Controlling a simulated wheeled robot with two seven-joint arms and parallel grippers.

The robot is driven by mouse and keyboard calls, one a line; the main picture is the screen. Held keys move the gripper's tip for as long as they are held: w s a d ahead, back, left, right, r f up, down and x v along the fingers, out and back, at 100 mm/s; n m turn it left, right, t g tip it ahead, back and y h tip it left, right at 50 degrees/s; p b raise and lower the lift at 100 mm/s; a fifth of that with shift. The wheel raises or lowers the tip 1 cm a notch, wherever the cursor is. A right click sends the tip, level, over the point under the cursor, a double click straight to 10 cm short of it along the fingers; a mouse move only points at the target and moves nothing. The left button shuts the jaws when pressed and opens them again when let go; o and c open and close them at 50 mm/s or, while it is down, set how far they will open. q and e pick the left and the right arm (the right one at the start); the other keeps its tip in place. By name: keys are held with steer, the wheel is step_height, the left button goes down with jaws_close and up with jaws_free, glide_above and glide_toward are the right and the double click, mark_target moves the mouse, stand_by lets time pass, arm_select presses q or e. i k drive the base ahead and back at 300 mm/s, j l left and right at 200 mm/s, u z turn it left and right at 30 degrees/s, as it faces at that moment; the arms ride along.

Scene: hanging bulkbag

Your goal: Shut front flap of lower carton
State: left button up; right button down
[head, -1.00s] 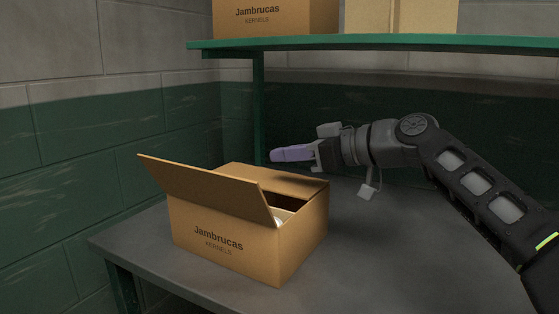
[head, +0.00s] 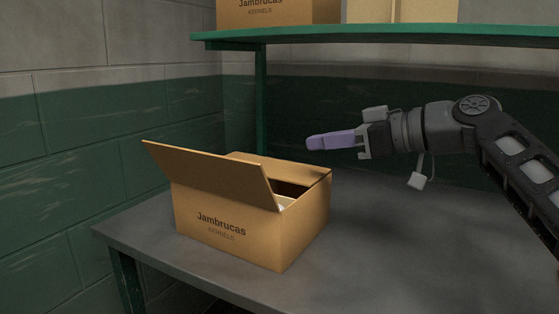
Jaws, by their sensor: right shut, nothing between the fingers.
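The lower carton (head: 235,222), brown and printed "Jambrucas KERNELS", stands on the grey table. Its front flap (head: 210,174) is open and tilts up and outward from the front top edge. The back part of the top (head: 285,165) looks folded down, and a dark gap shows between it and the front flap. Something pale shows inside at the right, mostly hidden. My right gripper (head: 322,141) has purple fingertips, is shut and empty, and is above and behind the carton's back right corner, apart from it. My left gripper is not in view.
The grey table (head: 400,260) is clear to the right of the carton. A green shelf (head: 400,36) above the table holds an upper carton (head: 278,8) and another box (head: 402,10). A green and grey block wall (head: 80,140) stands at the left.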

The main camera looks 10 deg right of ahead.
mark_target(243, 181)
steer(key=k, duration=1.45)
